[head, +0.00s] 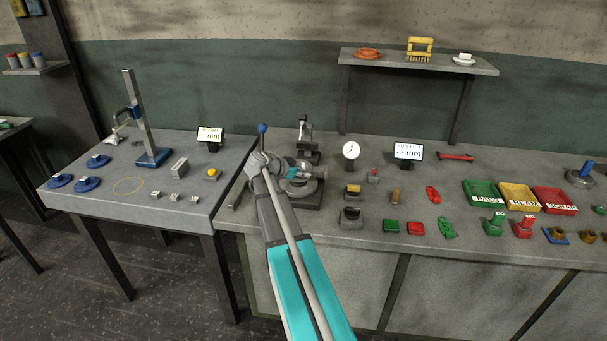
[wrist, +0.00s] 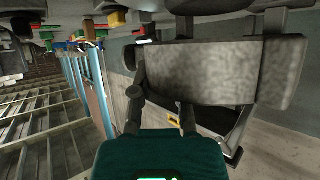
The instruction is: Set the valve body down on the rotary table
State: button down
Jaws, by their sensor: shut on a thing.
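My gripper (wrist: 162,108) is shut on the grey cast valve body (wrist: 215,72), which fills the upper right of the wrist view with a flange at its right end. The valve body (head: 305,167) shows there only as a small grey shape. The rotary table (head: 303,190), a round grey plate on a dark base, is directly below it. I cannot tell whether the valve body touches the plate.
A fixture with an upright lever (head: 304,140) stands close behind the rotary table. A dial gauge (head: 351,150) and a display (head: 408,151) stand to its right. A separate table (head: 120,205) with a height gauge (head: 148,130) is at left.

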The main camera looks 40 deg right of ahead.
aim_at(298, 180)
jog(key=shift+f+b, duration=0.8)
jog(key=shift+f, duration=0.15)
jog(key=shift+f+b, duration=0.55)
dwell(0.4)
jog(key=c, duration=0.7)
grip_release()
jog(key=shift+o, duration=0.8)
jog(key=shift+r, duration=0.1)
notch_tip(298, 180, up, 8)
jog(key=p, duration=0.7)
jog(key=shift+f+p, duration=0.2)
jog(key=shift+p, duration=0.2)
jog(key=shift+s+a+r, duration=0.2)
jog(key=shift+r, duration=0.05)
jog(key=s+a+r+g+h+p, duration=0.1)
jog(key=s+a+r+p, duration=0.3)
jog(key=s+a, duration=0.4)
jog(key=shift+s+a+r+n, duration=0.35)
jog(key=shift+s+r+n, duration=0.05)
jog(key=shift+s+r, duration=0.4)
